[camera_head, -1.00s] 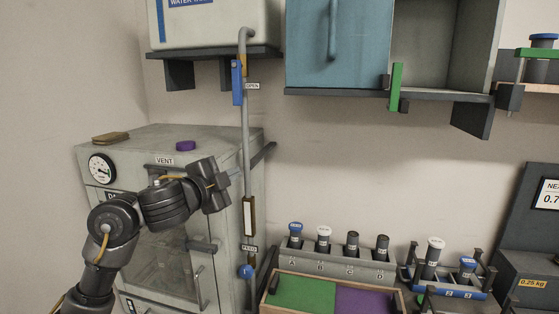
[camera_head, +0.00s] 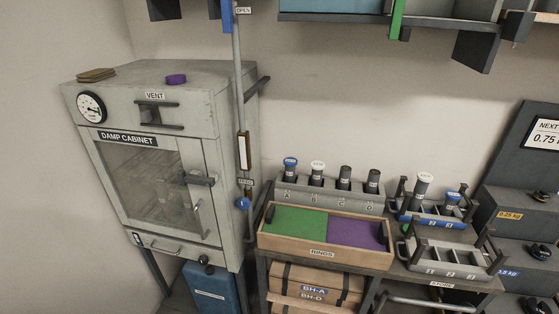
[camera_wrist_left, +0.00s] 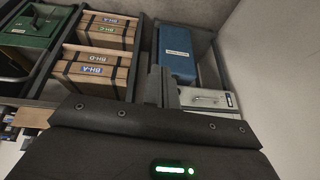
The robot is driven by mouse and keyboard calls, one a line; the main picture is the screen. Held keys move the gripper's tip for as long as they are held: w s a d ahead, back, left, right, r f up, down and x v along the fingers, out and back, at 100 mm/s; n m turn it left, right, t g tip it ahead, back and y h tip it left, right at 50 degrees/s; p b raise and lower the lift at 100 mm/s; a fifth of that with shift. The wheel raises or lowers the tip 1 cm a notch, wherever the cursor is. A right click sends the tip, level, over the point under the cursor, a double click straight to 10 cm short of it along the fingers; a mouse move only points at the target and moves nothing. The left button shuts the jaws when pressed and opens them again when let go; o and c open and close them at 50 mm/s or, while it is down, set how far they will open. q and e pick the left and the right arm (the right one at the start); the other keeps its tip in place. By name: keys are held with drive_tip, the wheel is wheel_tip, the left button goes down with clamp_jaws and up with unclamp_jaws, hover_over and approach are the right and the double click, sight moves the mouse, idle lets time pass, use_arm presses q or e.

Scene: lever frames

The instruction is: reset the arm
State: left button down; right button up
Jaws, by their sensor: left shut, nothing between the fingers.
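My left gripper (camera_wrist_left: 160,88) shows in the left wrist view, its dark fingers shut with nothing between them. It points toward a blue container (camera_wrist_left: 177,52) and wooden boxes labelled BH (camera_wrist_left: 92,72), and touches none that I can make out. No part of my left arm shows in the head view. My right arm and gripper are in neither view.
The damp cabinet (camera_head: 150,135) stands at left, with a vertical rod (camera_head: 241,100) beside it. A wooden tray with green and purple halves (camera_head: 322,254), a tube rack (camera_head: 330,194) and a wire-handled rack (camera_head: 455,262) stand right of it. Shelves hang above.

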use_arm(q)
drive_tip(key=s+f+n+g, duration=0.1)
drive_tip(key=s+g, duration=0.1)
drive_tip(key=s, duration=0.4)
wheel_tip(320, 180, down, 28)
drive_tip(key=s+b, duration=0.1)
drive_tip(key=s+a+f+g, duration=0.1)
drive_tip(key=s+f, duration=0.7)
drive_tip(key=s+a+f+g, duration=0.1)
drive_tip(key=s+a+f, duration=0.1)
drive_tip(key=s+f, duration=0.6)
drive_tip(key=shift+a+m+b, duration=0.3)
drive_tip(key=shift+b, duration=0.15)
drive_tip(key=c, duration=2.1)
unclamp_jaws()
drive_tip(key=shift+s, duration=0.1)
